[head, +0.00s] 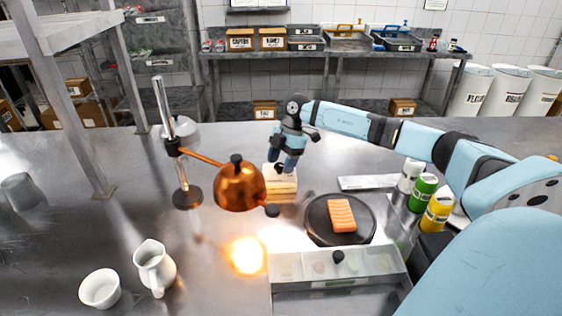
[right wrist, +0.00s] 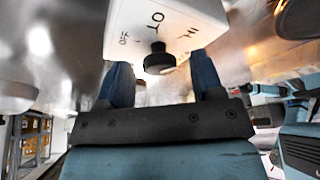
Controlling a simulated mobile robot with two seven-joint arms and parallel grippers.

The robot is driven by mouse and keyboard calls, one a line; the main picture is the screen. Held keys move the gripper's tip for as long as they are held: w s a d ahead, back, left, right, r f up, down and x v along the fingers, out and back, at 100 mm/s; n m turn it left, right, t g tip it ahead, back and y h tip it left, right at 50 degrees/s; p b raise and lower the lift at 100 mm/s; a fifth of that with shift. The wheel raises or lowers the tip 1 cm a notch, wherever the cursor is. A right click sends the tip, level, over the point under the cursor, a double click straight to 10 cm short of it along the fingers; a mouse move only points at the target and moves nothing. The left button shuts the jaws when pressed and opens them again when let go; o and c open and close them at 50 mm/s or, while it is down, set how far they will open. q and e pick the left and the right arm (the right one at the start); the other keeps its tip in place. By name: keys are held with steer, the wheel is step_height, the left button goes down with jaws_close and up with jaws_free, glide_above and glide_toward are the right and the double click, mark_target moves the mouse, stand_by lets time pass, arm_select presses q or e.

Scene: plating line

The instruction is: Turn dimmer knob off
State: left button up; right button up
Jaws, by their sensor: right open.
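A white dimmer box (right wrist: 175,22) fills the upper middle of the right wrist view, marked OFF, LO and HI. Its black dimmer knob (right wrist: 159,60) stands out between my right gripper's two blue fingers. The fingers are apart, one on each side of the knob; I cannot tell whether they touch it. I cannot make out where the knob points. In the head view my right gripper (head: 280,168) points down over a cream block-like thing (head: 282,189) behind the lamp. The copper heat lamp (head: 238,187) is lit, with a bright glow below it. My left gripper is not in view.
A dark round plate (head: 314,228) holds an orange salmon piece (head: 342,215). Several bottles, one green (head: 422,193), stand at right. A white jug (head: 153,267) and a white bowl (head: 99,289) stand front left. A steel condiment tray (head: 300,297) is in front.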

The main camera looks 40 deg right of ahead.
steer(key=c, duration=0.9)
